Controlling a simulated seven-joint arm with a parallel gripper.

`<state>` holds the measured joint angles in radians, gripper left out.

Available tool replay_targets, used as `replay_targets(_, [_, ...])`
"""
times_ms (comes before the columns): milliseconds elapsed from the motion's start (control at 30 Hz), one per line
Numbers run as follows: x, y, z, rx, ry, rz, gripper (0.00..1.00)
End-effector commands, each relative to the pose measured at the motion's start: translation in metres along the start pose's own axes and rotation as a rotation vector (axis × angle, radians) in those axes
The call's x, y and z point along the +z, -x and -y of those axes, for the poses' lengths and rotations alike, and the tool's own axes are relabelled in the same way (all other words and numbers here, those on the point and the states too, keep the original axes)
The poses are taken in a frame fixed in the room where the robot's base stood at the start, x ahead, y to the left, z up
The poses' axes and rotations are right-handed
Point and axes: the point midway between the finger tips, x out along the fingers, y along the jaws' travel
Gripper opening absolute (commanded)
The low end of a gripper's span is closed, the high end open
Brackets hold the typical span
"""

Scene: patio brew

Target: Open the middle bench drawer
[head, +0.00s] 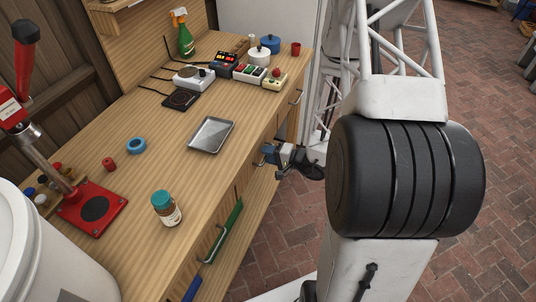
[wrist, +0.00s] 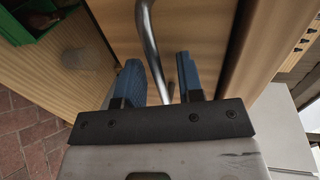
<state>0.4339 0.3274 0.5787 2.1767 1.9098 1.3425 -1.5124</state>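The wooden workbench (head: 165,225) has drawers in its front side, seen steeply from above in the head view. My gripper (head: 268,153) is at this front, just below the bench top's edge. In the wrist view my gripper (wrist: 160,82) has its two blue fingers apart. A curved metal bar handle (wrist: 148,32) runs down between them, in front of a wooden drawer face (wrist: 205,35). I see a gap beside the bar, so the fingers do not look closed on it. Whether the drawer is out at all is hard to tell.
Another metal handle (head: 296,96) shows farther along the bench front. A green bin (head: 222,230) is on the near front side; a green bin also shows in the wrist view (wrist: 38,22). A grey tray (head: 211,134) and brown jar (head: 167,209) stand on top.

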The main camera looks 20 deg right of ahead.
Motion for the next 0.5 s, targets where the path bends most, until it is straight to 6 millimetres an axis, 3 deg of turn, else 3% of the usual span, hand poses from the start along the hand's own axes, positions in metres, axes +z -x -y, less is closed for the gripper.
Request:
replay_targets(400, [0.0003,-0.0030,-0.0002,0.000,-0.001,0.000,0.34])
replay_targets(500, [0.0003,-0.0030,-0.0003,0.000,-0.001,0.000,0.19])
